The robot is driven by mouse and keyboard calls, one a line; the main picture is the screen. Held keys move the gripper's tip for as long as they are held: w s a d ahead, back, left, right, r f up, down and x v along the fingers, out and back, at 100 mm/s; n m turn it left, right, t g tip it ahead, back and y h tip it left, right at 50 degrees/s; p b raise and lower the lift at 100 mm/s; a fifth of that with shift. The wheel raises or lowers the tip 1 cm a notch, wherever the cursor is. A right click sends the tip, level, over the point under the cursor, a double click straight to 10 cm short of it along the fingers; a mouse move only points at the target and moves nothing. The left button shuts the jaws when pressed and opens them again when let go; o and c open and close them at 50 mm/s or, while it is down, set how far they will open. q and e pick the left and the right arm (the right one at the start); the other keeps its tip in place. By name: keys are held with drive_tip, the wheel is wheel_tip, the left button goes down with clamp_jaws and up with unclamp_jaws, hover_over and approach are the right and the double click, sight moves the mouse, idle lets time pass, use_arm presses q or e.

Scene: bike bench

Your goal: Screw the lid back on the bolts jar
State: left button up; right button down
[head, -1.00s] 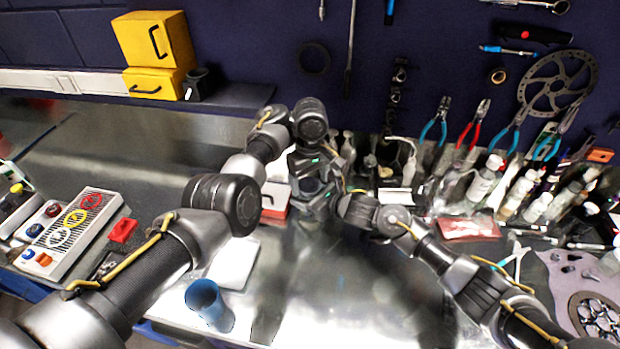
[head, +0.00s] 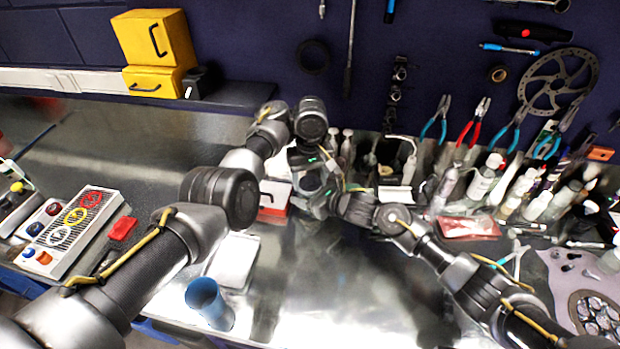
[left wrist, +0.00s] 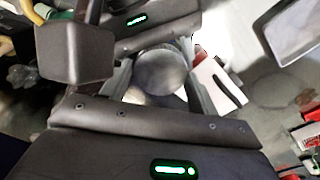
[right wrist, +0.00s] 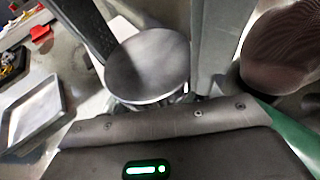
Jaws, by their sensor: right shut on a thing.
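The lid is a round grey disc on top of the bolts jar, seen from above in the left wrist view (left wrist: 162,72) and the right wrist view (right wrist: 148,62). The jar body is mostly hidden beneath it; I cannot tell whether the lid is threaded. My left gripper (head: 308,172) comes from above, its fingers apart on either side of the lid. My right gripper (head: 326,200) comes in from the right, close against the left one. It is shut, apparently on the jar below the lid rim. In the head view the grippers hide jar and lid.
A red-and-white box (head: 273,198) stands just left of the grippers. A blue cup (head: 207,303) and a pale tray (head: 234,261) are near the front edge. A button box (head: 72,232) is at left. Bottles (head: 484,185) crowd the right back. The bench centre front is clear.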

use_arm(q)
drive_tip(key=o, duration=0.3)
drive_tip(key=shift+o, duration=0.2)
drive_tip(key=shift+d+r, duration=0.1)
drive_tip(key=shift+r, duration=2.2)
drive_tip(key=shift+c, duration=0.4)
drive_tip(key=shift+r, duration=0.25)
drive_tip(key=shift+r+n, duration=1.45)
drive_tip(key=shift+n, duration=0.25)
